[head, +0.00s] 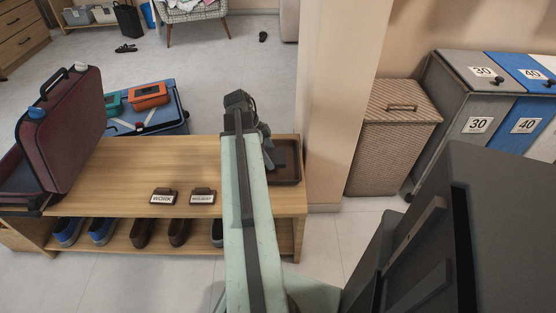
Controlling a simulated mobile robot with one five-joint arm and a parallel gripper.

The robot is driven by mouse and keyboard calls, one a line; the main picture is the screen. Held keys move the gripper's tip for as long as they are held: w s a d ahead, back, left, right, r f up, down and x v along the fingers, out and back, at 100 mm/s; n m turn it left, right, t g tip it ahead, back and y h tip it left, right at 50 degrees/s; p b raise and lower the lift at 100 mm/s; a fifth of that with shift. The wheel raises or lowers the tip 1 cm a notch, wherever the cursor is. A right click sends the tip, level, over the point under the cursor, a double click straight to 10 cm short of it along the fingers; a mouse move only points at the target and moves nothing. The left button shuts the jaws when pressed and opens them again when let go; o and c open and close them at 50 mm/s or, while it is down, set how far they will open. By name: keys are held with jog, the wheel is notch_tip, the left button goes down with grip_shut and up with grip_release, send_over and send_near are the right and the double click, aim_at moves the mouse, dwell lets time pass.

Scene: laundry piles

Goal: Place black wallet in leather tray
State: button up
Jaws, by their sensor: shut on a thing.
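A brown leather tray (290,181) lies at the right end of the wooden bench top, partly hidden behind my arm. My gripper (265,137) is at the far end of my pale green arm, above the bench and by the tray's left back side. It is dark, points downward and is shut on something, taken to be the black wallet. The wallet cannot be told apart from the dark gripper, and my arm hides much of this spot. No other black wallet shows on the bench top.
The wooden bench (130,165) holds two small label signs (163,197), (203,196) and an open maroon suitcase (72,130). Shoes (140,233) stand on its lower shelf. A pillar (335,110), wicker hamper (395,140) and numbered bins (465,130) stand right.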

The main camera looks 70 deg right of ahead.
aim_at(275, 152)
jog(key=s+d, duration=0.2)
jog(key=d, duration=0.1)
jog(key=shift+s+d+f, duration=0.1)
jog(key=shift+s+f, duration=0.1)
jog(key=shift+s, duration=0.1)
notch_tip(275, 152, down, 4)
jog(key=b, duration=0.4)
jog(key=shift+r, duration=0.25)
jog(key=shift+f, duration=0.25)
jog(key=o, duration=1.4)
jog(key=shift+r, duration=0.1)
